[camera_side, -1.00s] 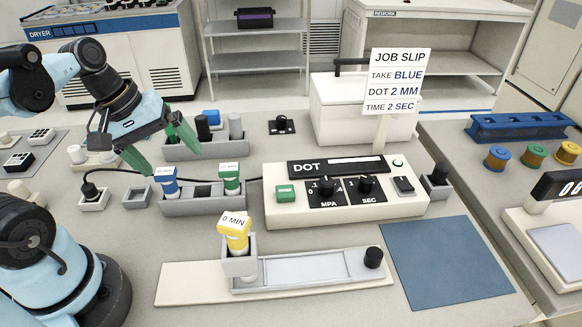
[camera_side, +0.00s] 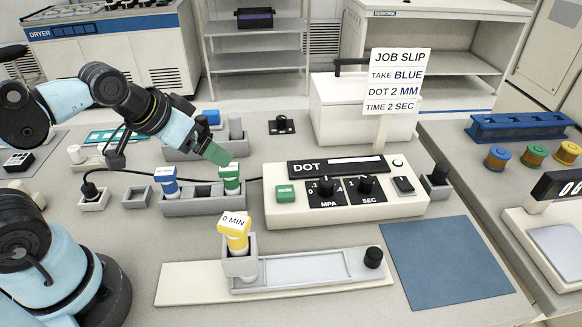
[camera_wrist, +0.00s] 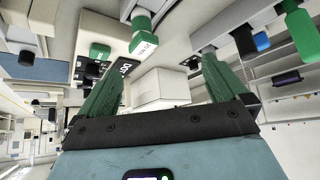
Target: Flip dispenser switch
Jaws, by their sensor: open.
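The dispenser is a cream box (camera_side: 300,216) with a DOT panel, two black knobs (camera_side: 326,187) marked MPA and SEC, and a green button (camera_side: 285,194). A dark rocker switch (camera_side: 403,185) sits at its right end, below a small green lamp (camera_side: 397,162). My gripper (camera_side: 216,153) has green fingers and hangs left of the dispenser, above and behind the green-capped syringe, apart from the switch. In the wrist view my gripper (camera_wrist: 158,85) is spread with nothing between its fingers. Part of the dispenser (camera_wrist: 87,28) shows there, tilted; I cannot make out the switch.
The grey rack (camera_side: 200,207) holds a blue-capped syringe (camera_side: 167,183) and a green-capped syringe (camera_side: 230,178). A yellow-capped syringe (camera_side: 235,232) stands in front. The job slip (camera_side: 397,80) rises behind the dispenser. A blue mat (camera_side: 445,265) lies clear at right.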

